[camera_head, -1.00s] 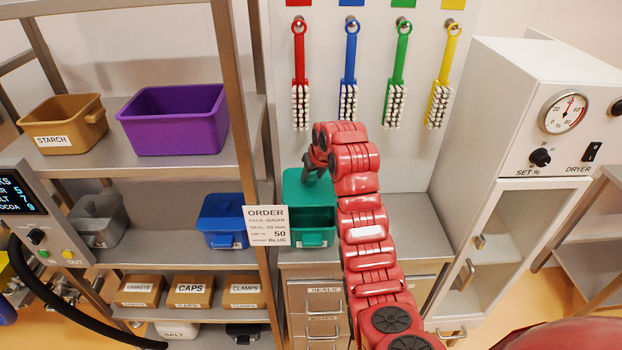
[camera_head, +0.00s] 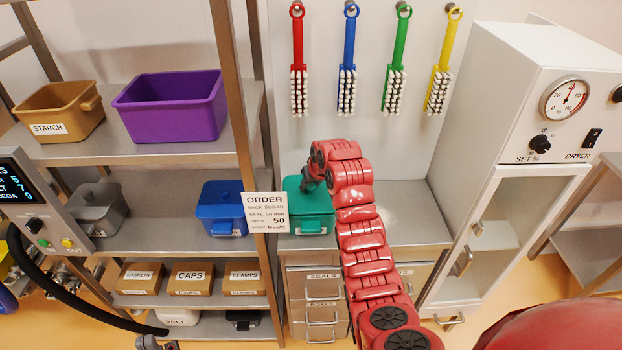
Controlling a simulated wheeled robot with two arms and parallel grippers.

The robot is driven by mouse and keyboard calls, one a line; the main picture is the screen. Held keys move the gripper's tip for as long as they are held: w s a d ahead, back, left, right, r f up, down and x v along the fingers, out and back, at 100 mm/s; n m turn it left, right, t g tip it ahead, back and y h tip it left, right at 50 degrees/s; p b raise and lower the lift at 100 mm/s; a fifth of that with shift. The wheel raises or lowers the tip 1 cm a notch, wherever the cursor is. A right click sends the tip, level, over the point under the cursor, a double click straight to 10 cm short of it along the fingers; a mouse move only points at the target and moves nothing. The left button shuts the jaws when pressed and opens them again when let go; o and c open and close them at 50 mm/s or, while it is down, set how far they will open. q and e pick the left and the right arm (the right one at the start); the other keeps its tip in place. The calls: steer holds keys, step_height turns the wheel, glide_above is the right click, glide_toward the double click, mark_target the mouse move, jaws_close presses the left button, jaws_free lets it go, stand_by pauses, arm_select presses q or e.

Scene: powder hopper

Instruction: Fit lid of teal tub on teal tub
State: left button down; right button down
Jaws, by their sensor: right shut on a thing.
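The teal tub (camera_head: 313,228) stands on the grey counter, right of the shelf upright, partly behind the order card. Its teal lid (camera_head: 295,189) lies roughly level across the top, and the tub's inside no longer shows. I cannot tell whether the lid is fully seated. My right gripper (camera_head: 307,185) is shut on the lid from above, its fingers largely hidden by my red wrist. My arm also hides the tub's right edge.
The order card (camera_head: 264,212) hangs close in front left of the tub. A blue tub (camera_head: 221,208) and a grey tub (camera_head: 97,210) stand on the shelf to the left. The white dryer (camera_head: 500,190) is at the right. Counter right of my arm (camera_head: 405,225) is clear.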

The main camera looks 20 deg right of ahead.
steer(key=shift+f, duration=0.35)
steer(key=shift+c, duration=1.7)
jaws_free()
steer(key=shift+r, duration=0.1)
steer(key=b+v, duration=0.3)
steer(key=v, duration=0.1)
steer(key=shift+s+d+r, duration=0.1)
steer(key=shift+s+r, duration=0.05)
steer(key=shift+r, duration=0.15)
steer(key=p+v, duration=0.7)
steer(key=v, duration=0.5)
steer(key=shift+s+r, duration=0.15)
steer(key=shift+r, duration=0.15)
steer(key=shift+f, duration=0.1)
